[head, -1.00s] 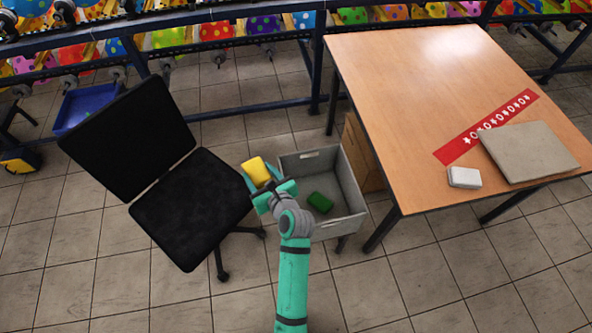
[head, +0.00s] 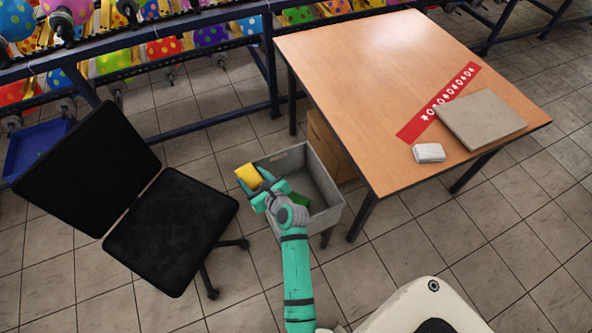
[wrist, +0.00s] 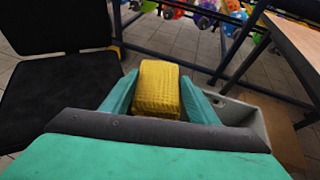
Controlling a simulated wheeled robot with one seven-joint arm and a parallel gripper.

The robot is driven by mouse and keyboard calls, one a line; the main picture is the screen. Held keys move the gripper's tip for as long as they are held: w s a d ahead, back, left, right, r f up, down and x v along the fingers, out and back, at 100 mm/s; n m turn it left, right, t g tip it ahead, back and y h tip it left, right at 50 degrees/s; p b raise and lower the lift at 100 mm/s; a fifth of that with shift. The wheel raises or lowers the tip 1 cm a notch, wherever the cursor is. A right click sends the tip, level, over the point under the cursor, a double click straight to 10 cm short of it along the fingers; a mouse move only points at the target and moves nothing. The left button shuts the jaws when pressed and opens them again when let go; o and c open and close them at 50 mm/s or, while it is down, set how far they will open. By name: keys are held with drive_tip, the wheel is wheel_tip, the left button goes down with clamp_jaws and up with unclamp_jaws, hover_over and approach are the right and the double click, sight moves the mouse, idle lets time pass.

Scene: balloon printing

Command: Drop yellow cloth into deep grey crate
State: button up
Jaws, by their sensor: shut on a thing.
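The yellow cloth (head: 249,176) is a folded block held in my gripper (head: 257,180). In the wrist view the cloth (wrist: 157,88) sits between both teal fingers of my gripper (wrist: 158,95). The deep grey crate (head: 328,190) is open-topped and stands beside the table. My gripper and the cloth are over or near its left rim in the head view; I cannot tell the height above it. The crate's wall (wrist: 246,117) shows right of the gripper in the wrist view. A green item (head: 299,200) lies inside the crate, partly hidden by my arm.
A black office chair (head: 170,230) stands left of the crate. A wooden table (head: 385,75) stands to the right, bearing a grey laptop-like slab (head: 482,118), a white block (head: 429,153) and a red strip (head: 437,104). A cardboard-coloured box (head: 331,143) is behind the crate.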

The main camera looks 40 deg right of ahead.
drive_tip(key=s+d+f+m+h, duration=0.2)
drive_tip(key=d, duration=0.6)
drive_tip(key=s+d+f+m+h, duration=0.1)
drive_tip(key=s+d+f, duration=0.15)
drive_tip(key=d, duration=0.55)
wheel_tip(320, 180, down, 6)
drive_tip(key=shift+w+d+f, duration=0.1)
drive_tip(key=o, duration=1.1)
drive_tip(key=v, duration=1.1)
drive_tip(key=shift+w+a, duration=0.1)
drive_tip(key=shift+a, duration=0.1)
